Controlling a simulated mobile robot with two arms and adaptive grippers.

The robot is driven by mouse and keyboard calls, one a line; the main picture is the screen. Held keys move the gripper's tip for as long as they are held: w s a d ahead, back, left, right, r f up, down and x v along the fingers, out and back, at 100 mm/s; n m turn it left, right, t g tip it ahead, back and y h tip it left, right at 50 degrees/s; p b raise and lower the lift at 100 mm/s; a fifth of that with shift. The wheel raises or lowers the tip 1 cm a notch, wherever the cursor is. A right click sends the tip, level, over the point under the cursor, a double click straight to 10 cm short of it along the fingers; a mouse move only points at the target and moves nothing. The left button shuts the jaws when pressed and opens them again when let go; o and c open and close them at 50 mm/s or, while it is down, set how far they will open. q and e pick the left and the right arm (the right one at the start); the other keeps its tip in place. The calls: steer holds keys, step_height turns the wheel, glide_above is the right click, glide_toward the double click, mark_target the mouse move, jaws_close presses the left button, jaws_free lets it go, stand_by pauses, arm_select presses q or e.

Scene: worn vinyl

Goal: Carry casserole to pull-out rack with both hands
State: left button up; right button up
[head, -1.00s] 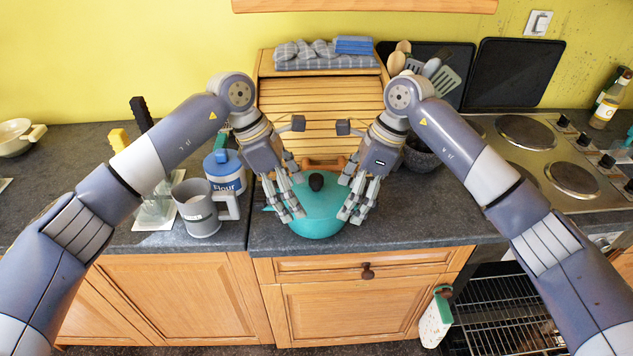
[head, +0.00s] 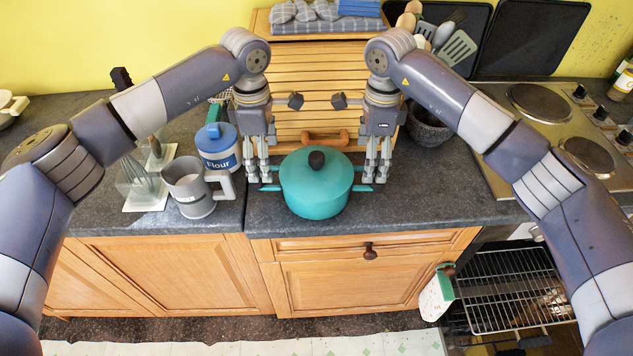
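The casserole is a teal lidded pot (head: 316,190) with a dark lid knob, upright on the dark worktop near its front edge. A teal handle sticks out on each side. My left gripper (head: 258,176) points down at the left handle, and my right gripper (head: 376,176) points down at the right handle. The fingertips are at or just above the handles. Whether the fingers are closed around them I cannot tell. The pull-out rack (head: 515,288) is a wire rack low at the right, below the hob, partly covered by my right arm.
A grey mug (head: 193,190) and a flour canister (head: 219,146) stand left of my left gripper. A wooden bread box (head: 318,95) is behind the casserole. A dark bowl (head: 430,125) stands behind right.

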arm_select(q)
steer(key=f, duration=0.5)
steer(key=shift+s+f, duration=0.2)
steer(key=shift+f, duration=0.15)
arm_select(e)
steer(key=f, duration=0.5)
steer(key=shift+s+f, duration=0.2)
steer(key=shift+f, duration=0.15)
arm_select(q)
steer(key=shift+w+f, duration=0.1)
steer(key=shift+f, duration=0.65)
arm_select(e)
steer(key=shift+w+f, duration=0.1)
steer(key=shift+f, duration=0.65)
arm_select(q)
jaws_close()
arm_select(e)
jaws_close()
arm_select(q)
steer(key=shift+r, duration=0.1)
arm_select(e)
steer(key=shift+r, duration=0.1)
